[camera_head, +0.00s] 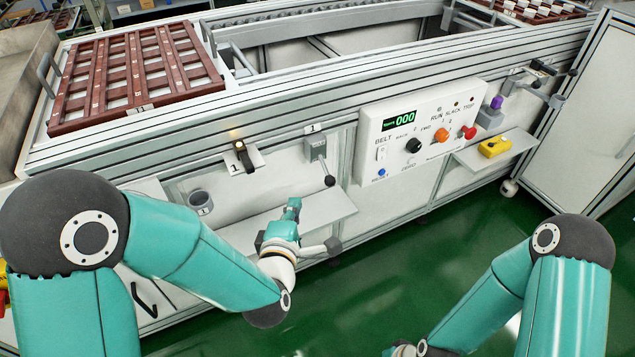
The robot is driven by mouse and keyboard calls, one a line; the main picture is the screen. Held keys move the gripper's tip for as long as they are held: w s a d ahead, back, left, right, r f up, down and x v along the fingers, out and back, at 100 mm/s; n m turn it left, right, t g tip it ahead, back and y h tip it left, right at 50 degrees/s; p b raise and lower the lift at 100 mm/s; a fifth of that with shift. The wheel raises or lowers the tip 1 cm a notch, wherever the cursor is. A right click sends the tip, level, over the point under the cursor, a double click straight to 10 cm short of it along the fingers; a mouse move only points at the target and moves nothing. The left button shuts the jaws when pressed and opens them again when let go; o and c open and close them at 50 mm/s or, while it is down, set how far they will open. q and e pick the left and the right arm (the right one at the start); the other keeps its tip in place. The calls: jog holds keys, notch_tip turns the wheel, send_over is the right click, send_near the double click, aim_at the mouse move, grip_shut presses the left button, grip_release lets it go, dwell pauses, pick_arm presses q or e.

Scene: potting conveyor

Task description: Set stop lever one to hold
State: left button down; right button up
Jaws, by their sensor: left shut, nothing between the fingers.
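A grey box with a "1" plate above it (316,147) is mounted on the conveyor's front panel. A lever with a black knob (330,181) hangs down from it, tilted slightly right. Which position is hold cannot be read here. My left gripper (293,206) is shut and empty, below and left of the knob and apart from it, over the shelf. My right arm comes in at the lower right; its gripper is out of the picture.
A grey shelf (335,205) juts out below the lever. The control panel (420,130) is right, with a yellow device (494,148) beyond. Green floor lies in front.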

aim_at(326, 170)
pick_arm(q)
jog(key=shift+w, duration=0.1)
jog(key=w+d+f+b, duration=0.1)
jog(key=w+d, duration=0.3)
jog(key=w, duration=0.4)
jog(key=shift+d+f+b, duration=0.15)
jog(key=shift+d+b, duration=0.05)
jog(key=shift+b, duration=0.2)
jog(key=shift+d, duration=0.1)
